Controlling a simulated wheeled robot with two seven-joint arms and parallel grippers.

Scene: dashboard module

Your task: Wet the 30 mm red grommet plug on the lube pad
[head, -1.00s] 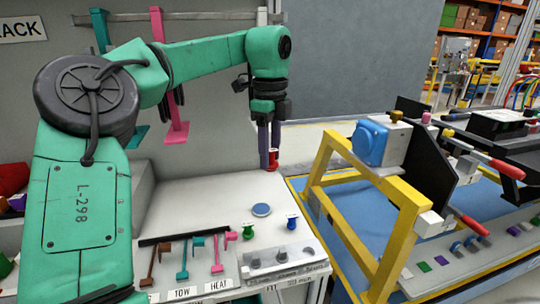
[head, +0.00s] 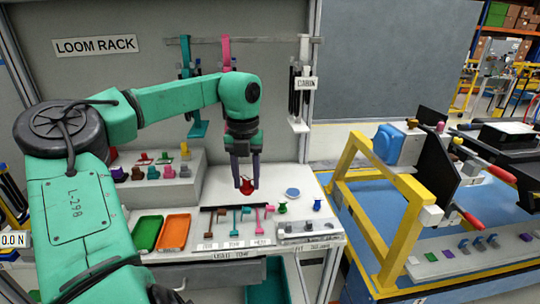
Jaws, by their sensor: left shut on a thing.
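My left gripper (head: 245,173) points down over the bench and is shut on the red grommet plug (head: 246,187), which shows just below the fingertips. A round blue disc, which looks like the lube pad (head: 292,192), lies on the white bench top to the right of the plug. The plug is apart from the disc in the picture; its exact height over the bench is hard to tell. My right gripper is not in view.
Green (head: 283,207) and blue (head: 317,205) plugs stand near the pad. Small hooked tools (head: 237,215) lie in front, with a grey block (head: 308,228) beside them. Green (head: 146,233) and orange (head: 174,231) trays sit left. A yellow frame (head: 372,180) stands right of the bench.

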